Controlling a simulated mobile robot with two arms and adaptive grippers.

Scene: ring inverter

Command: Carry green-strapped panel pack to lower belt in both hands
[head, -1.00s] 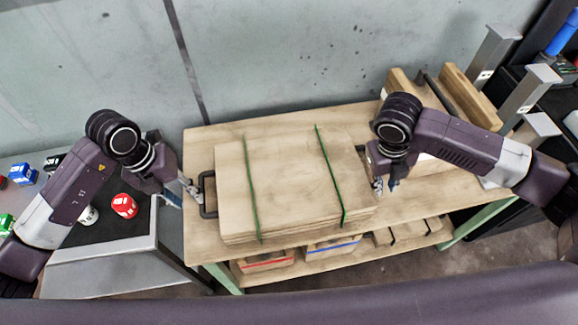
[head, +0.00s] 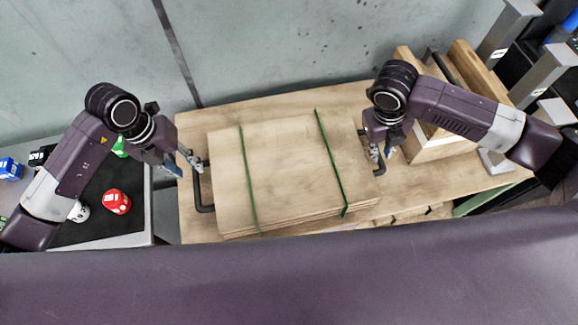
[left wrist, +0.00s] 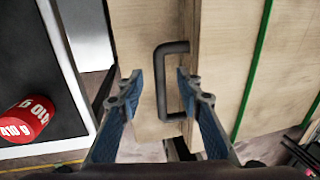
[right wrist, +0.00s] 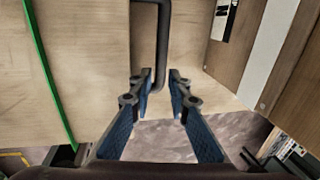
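The panel pack (head: 285,170) is a flat stack of pale wooden boards with two green straps, lying on the wooden bench. A dark handle (head: 198,190) sticks out at its left end; another handle (right wrist: 162,45) is at its right end. My left gripper (head: 180,164) is at the left handle; in the left wrist view its fingers (left wrist: 157,80) are wide apart with the handle bar between them in the picture. My right gripper (head: 381,157) is at the right handle; its fingers (right wrist: 161,76) are apart, closer together, with the bar's end showing between them. Contact is unclear.
The wooden bench (head: 190,130) stands against a grey wall. A wooden rack (head: 440,145) stands at its right end. A dark-topped table (head: 100,225) at left carries a red weight (head: 117,202) and other coloured weights. Grey posts (head: 545,70) stand at far right. No belt is identifiable.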

